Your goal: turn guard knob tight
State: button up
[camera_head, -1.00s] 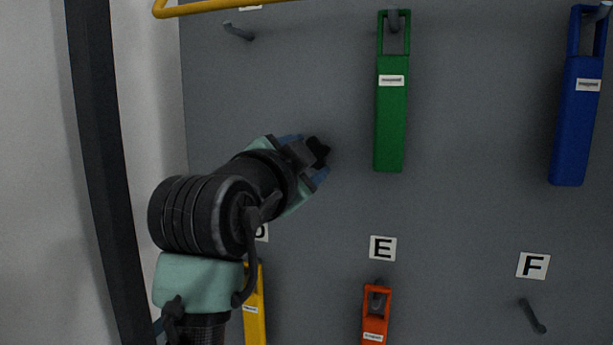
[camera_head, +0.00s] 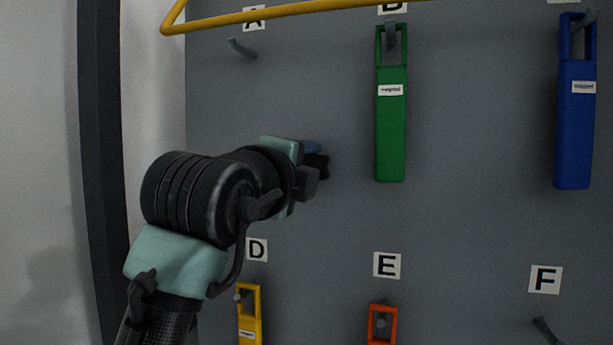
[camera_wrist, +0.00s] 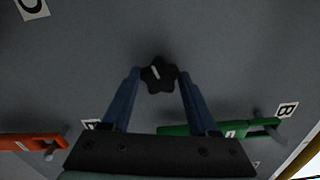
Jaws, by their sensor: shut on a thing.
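The guard knob (camera_wrist: 158,74) is a black star-shaped knob with a white line on its face, on the grey panel. In the wrist view it sits between the two blue fingertips of my gripper (camera_wrist: 157,78), which is shut on it. The white line is tilted from upright. In the head view the dark knob (camera_head: 318,166) shows beyond my gripper (camera_head: 312,158), left of the green wrap holder. My wrist and one finger partly hide it there.
The grey panel (camera_head: 480,230) bears a green holder (camera_head: 391,130), a blue holder (camera_head: 575,120), a yellow one (camera_head: 249,320) and an orange one (camera_head: 381,330). A yellow rail (camera_head: 300,9) crosses the top. Hook A (camera_head: 243,49) is empty. Bare panel surrounds the knob.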

jog(key=m, duration=0.3)
jog(key=shift+m, duration=0.3)
dwell(0.5)
jog(key=o, duration=1.4)
jog(key=b+v, duration=0.5)
jog(key=v, duration=0.8)
jog(key=shift+r, duration=0.1)
